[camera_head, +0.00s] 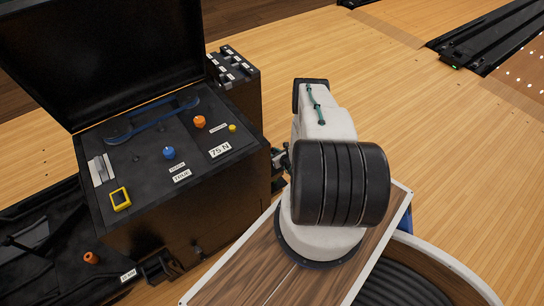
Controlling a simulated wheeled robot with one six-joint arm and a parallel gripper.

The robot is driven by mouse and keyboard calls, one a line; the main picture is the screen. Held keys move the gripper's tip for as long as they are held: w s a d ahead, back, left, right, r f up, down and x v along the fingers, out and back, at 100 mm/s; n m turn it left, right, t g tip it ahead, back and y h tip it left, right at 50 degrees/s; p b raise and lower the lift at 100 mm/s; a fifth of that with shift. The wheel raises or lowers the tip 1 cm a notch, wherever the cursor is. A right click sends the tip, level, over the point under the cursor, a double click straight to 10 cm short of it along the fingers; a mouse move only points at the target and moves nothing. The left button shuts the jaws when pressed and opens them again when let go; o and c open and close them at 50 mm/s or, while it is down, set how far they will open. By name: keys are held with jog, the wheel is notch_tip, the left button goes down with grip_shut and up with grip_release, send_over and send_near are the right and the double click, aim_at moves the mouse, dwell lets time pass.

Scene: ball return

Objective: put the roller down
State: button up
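My white arm stands on a wood-topped board at the centre right. A large black ribbed cylinder (341,183) shows in front of it; I cannot tell whether this is the roller or a part of my arm. A small dark part with teal on it, perhaps my gripper (281,160), sticks out to the left behind the cylinder, close to the right side of the open black case. Its fingers are not clear, and whether it holds anything is hidden. I see nothing else that is clearly a roller.
The open black case (185,187) has a blue wrench (152,119), a blue knob (169,153), an orange knob (199,121) and a yellow square frame (120,199) on its top. A slotted black block (232,66) stands behind. A round wood-rimmed tray (455,277) is at lower right.

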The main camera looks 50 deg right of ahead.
jog(key=shift+s+f, duration=0.1)
jog(key=shift+f, duration=1.55)
jog(key=shift+f, duration=0.1)
jog(key=o, duration=1)
jog(key=shift+s+r, duration=0.1)
jog(key=shift+r, duration=0.1)
jog(key=v, duration=1.1)
jog(key=shift+s+a+r, duration=0.1)
jog(key=shift+s+r, duration=0.05)
jog(key=shift+s, duration=0.2)
